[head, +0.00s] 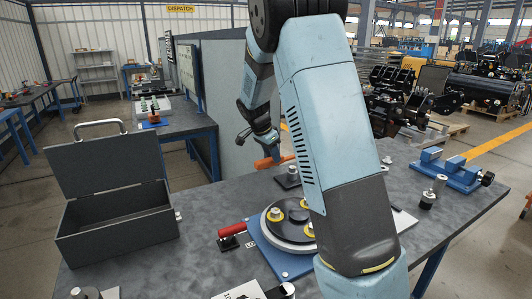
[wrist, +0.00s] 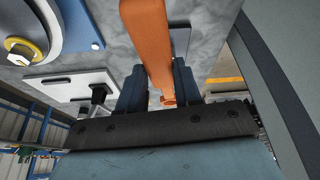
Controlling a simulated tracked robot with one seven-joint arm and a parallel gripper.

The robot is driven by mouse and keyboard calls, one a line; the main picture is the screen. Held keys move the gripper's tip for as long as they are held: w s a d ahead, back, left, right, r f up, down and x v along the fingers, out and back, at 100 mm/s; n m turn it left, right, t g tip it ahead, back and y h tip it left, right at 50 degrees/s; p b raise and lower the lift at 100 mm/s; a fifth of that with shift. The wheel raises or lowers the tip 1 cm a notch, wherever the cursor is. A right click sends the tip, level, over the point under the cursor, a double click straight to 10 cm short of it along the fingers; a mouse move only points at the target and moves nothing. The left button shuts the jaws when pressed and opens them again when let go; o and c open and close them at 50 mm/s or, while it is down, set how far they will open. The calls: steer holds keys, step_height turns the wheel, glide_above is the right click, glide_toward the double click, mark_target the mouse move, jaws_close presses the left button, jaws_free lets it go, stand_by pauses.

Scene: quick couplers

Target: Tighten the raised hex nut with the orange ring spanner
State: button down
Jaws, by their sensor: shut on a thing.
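My gripper (head: 266,139) is shut on the orange ring spanner (head: 270,162), which it holds above the bench behind the round fixture. In the wrist view the orange spanner (wrist: 148,45) stands between the dark fingers and runs up out of the picture, so its far end is hidden. The fixture is a pale disc (head: 270,232) on a blue plate (head: 268,258), with several yellow-ringed nuts such as this one (head: 276,214). One yellow-ringed hex nut (wrist: 22,49) shows at upper left in the wrist view, apart from the spanner. I cannot tell which nut is raised.
An open grey metal box (head: 115,225) stands at the left. A red-handled lever (head: 233,229) sits beside the fixture. A dark block (head: 287,179) stands under the spanner. A blue vise (head: 445,170) and a dark knobbed part (head: 428,200) stand at the right. My arm hides part of the fixture.

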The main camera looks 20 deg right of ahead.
steer(key=s+n+t, duration=0.2)
steer(key=s+n, duration=0.3)
steer(key=s, duration=0.2)
steer(key=shift+a+r+n+y, duration=0.25)
steer(key=shift+n+y, duration=0.05)
steer(key=shift+y, duration=0.1)
steer(key=shift+f, duration=0.1)
steer(key=shift+f, duration=3.3)
stand_by(0.4)
steer(key=c, duration=1.3)
jaws_free()
jaws_close()
steer(key=shift+a, duration=0.1)
